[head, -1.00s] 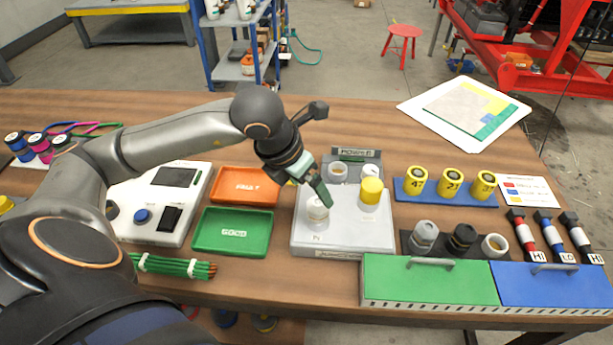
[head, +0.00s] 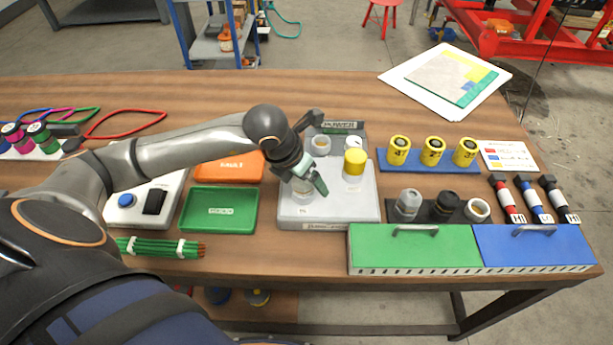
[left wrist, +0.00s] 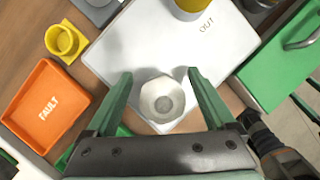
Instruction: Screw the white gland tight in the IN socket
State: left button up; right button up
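The white gland (left wrist: 163,100) stands on the front left of the light grey box (left wrist: 190,45). In the head view the gland (head: 303,195) is partly covered by my left gripper (head: 312,184). In the left wrist view my left gripper (left wrist: 161,78) is open, with one finger on each side of the gland and a gap visible on both sides. The socket under the gland is hidden. A yellow-topped gland (head: 354,163) stands at the back right of the box, by the OUT mark.
A green tray (head: 191,225) and an orange FAULT tray (left wrist: 22,113) lie left of the box. Grey, black and white fittings stand on a dark strip (head: 426,215) to the right. A green-lidded case (head: 410,250) is close to the box's front right corner.

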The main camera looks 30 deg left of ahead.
pick_arm(q)
jog(key=c, duration=1.3)
jog(key=shift+f+m+b, duration=0.15)
jog(key=shift+m+b, duration=0.2)
jog(key=shift+m, duration=0.05)
jog(key=shift+m+g+h+b, duration=0.3)
jog(key=shift+m+h+b, duration=0.25)
jog(key=shift+m, duration=0.35)
jog(key=shift+m+h+b, duration=0.25)
jog(key=shift+m+b, duration=0.05)
jog(key=shift+m, duration=0.7)
jog(key=shift+a+m+g+h+b, duration=0.25)
jog(key=shift+m+g+b, duration=0.3)
jog(key=shift+m, duration=0.45)
jog(key=shift+d+r+m+g+h, duration=0.1)
jog(key=shift+m+g+h, duration=0.05)
jog(key=shift+m, duration=0.45)
jog(key=shift+r+m+g+h, duration=0.1)
jog(key=shift+m, duration=0.5)
jog(key=o, duration=1.2)
jog(key=shift+w+f, duration=0.1)
jog(key=shift+o, duration=1.1)
